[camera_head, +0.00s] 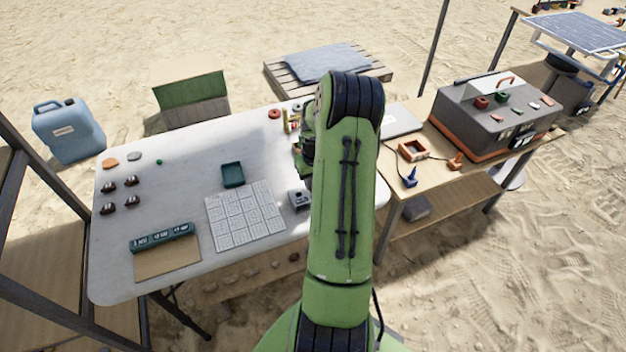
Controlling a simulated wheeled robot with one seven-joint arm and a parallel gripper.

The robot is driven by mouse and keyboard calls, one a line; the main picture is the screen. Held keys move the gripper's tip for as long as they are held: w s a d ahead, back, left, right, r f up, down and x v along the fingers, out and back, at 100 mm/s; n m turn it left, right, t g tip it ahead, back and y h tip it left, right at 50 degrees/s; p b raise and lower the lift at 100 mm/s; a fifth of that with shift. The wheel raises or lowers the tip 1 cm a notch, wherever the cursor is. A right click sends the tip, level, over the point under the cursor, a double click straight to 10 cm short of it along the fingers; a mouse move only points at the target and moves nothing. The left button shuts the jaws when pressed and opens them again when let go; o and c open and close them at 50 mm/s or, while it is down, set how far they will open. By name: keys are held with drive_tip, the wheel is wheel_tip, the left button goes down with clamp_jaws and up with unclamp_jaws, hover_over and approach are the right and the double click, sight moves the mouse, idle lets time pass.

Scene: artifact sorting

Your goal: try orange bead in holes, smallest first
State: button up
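A red-orange ring (274,113) lies near the back edge of the white table; I cannot tell if it is the orange bead. A flat orange piece (110,162) lies at the table's back left. A dark teal block (161,237) with white labels stands at the front left, by a tan board (168,262); no holes can be made out on it. A small yellowish stand (288,122) is partly hidden by my arm. My green arm reaches over the table's right side. Dark parts near my gripper (305,158) show at the arm's left edge; its fingers are hidden.
A white gridded tray (244,216), a green open box (232,175) and a small grey device (299,199) lie mid-table. Several dark brown pieces (132,181) sit at the left. A wooden side table (425,135) with a grey case (495,122) stands at the right.

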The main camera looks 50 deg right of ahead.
idle(0.4)
drive_tip(key=o, duration=1.3)
drive_tip(key=shift+r+p, duration=2.1)
drive_tip(key=shift+r, duration=0.95)
drive_tip(key=shift+f, duration=0.1)
